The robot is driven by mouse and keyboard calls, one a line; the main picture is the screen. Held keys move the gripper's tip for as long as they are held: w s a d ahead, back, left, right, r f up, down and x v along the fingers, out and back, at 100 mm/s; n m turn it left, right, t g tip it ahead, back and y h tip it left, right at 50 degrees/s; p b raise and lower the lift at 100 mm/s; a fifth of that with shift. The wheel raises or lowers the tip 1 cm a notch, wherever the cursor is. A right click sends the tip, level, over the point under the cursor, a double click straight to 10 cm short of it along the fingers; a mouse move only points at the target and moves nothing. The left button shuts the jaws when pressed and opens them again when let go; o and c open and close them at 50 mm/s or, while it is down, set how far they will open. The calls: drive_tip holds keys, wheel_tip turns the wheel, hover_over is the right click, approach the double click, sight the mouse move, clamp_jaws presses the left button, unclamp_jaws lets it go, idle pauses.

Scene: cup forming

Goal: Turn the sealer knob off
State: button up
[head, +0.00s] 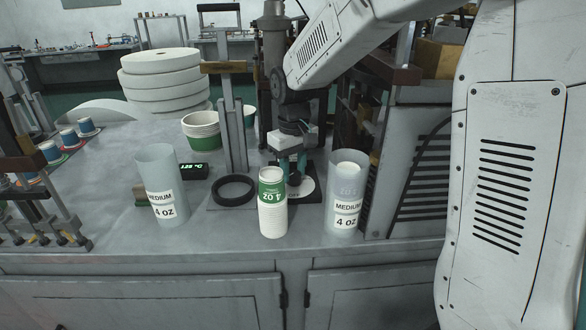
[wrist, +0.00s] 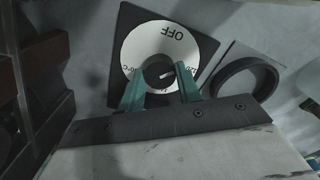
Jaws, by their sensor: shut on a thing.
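The sealer knob's white dial (wrist: 158,42) sits on a dark square plate (wrist: 200,38) in the wrist view, with the word OFF on its far side. The dark knob (wrist: 158,72) is at the dial's middle. My gripper (wrist: 161,90) has its two green fingers on either side of the knob, shut on it. A pointer mark on the knob does not point at OFF. In the head view my gripper (head: 291,165) is low over the dial (head: 306,188), behind a stack of paper cups, which hides part of it.
The white cup stack (head: 272,215) and two clear "MEDIUM 4 OZ" tubes (head: 164,200) (head: 343,208) stand near the counter's front edge. A black ring (head: 233,190) lies left of the dial; it also shows in the wrist view (wrist: 249,66). A grey vented housing (head: 408,178) is close on the right.

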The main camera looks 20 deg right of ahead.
sight(293, 173)
drive_tip(key=n, duration=0.4)
drive_tip(key=shift+n, duration=0.3)
drive_tip(key=n, duration=0.4)
drive_tip(key=shift+r, duration=0.1)
drive_tip(key=shift+n, duration=0.4)
drive_tip(key=o, duration=1)
wheel_tip(293, 173, up, 8)
drive_tip(key=shift+f, duration=0.15)
